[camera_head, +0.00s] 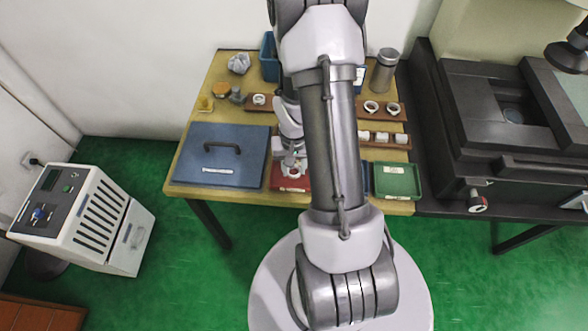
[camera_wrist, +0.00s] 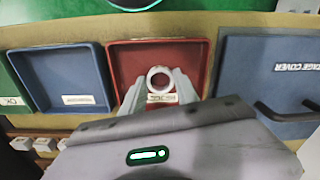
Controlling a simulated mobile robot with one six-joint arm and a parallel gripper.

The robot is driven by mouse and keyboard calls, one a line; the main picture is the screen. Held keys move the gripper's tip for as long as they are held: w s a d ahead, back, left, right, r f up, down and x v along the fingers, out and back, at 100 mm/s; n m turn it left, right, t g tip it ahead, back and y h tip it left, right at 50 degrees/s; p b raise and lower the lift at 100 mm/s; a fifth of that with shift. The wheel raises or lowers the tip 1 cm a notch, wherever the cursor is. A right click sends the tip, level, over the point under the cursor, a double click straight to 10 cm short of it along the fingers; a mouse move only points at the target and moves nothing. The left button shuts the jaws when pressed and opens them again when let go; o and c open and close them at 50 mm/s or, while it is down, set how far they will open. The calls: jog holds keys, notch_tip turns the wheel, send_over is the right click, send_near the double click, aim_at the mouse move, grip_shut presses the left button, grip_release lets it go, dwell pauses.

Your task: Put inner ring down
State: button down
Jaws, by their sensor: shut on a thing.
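My gripper (camera_wrist: 159,88) is shut on a pale inner ring (camera_wrist: 160,70), which sits between its two grey fingertips. The ring is over the red tray (camera_wrist: 205,56), near the middle of it in the wrist view. Whether the ring touches the tray floor I cannot tell. A white label in the tray is partly hidden behind the ring and fingers. In the head view my gripper (camera_head: 291,165) is low over the red tray (camera_head: 290,185), partly behind my arm.
A blue tray (camera_wrist: 103,58) stands beside the red one, then a green tray (camera_head: 397,180). A blue cover with a handle (camera_head: 222,170) lies on the other side. Wooden racks (camera_head: 402,115) hold several pale rings. A metal canister (camera_head: 384,70) stands at the back.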

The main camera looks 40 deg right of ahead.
jog(key=c, duration=0.9)
grip_release()
